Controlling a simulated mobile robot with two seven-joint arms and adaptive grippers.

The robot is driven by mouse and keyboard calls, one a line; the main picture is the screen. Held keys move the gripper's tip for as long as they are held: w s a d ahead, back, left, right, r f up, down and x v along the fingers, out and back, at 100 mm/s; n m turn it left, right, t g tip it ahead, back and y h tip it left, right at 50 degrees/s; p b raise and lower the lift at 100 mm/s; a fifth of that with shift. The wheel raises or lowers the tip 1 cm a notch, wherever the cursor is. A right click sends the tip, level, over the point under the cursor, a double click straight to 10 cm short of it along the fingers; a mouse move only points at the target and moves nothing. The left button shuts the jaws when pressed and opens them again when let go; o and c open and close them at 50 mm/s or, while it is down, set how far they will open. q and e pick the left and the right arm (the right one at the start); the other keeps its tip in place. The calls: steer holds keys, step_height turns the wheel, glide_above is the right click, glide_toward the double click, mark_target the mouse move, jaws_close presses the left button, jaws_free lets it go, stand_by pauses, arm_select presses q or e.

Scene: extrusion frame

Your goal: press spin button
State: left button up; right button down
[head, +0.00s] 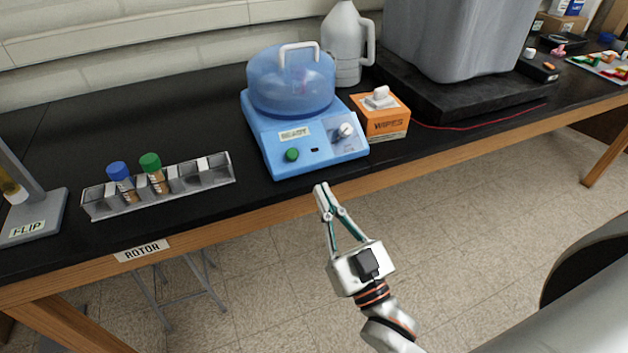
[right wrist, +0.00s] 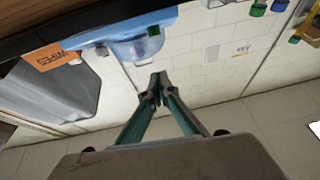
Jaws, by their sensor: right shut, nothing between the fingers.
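A blue centrifuge (head: 315,155) with a clear blue dome lid (head: 290,85) and white handle stands on the black bench. Its front panel has a green button (head: 292,154), a label reading READY and a white knob (head: 346,130). The green button also shows in the right wrist view (right wrist: 153,31). My right gripper (head: 322,190) is shut and empty. Its fingertips are in front of the centrifuge, near the bench's front edge, apart from the button. In the right wrist view the closed fingertips (right wrist: 158,82) appear below the button. My left gripper is not in view.
A metal rack (head: 205,181) with blue-capped and green-capped tubes stands left of the centrifuge. An orange wipes box (head: 382,125) is close on its right, with a white jug (head: 343,50) behind. A grey bin (head: 455,40) stands farther right. The wooden bench edge (head: 230,225) runs along the front.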

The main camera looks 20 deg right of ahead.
mark_target(292, 155)
steer(key=w, duration=0.3)
steer(key=w+r, duration=0.1)
steer(key=w, duration=0.2)
steer(key=w+a+p, duration=0.1)
steer(key=w, duration=0.3)
steer(key=shift+r, duration=0.15)
steer(key=shift+w+f, duration=0.35)
steer(key=shift+f, duration=0.1)
steer(key=shift+f, duration=0.1)
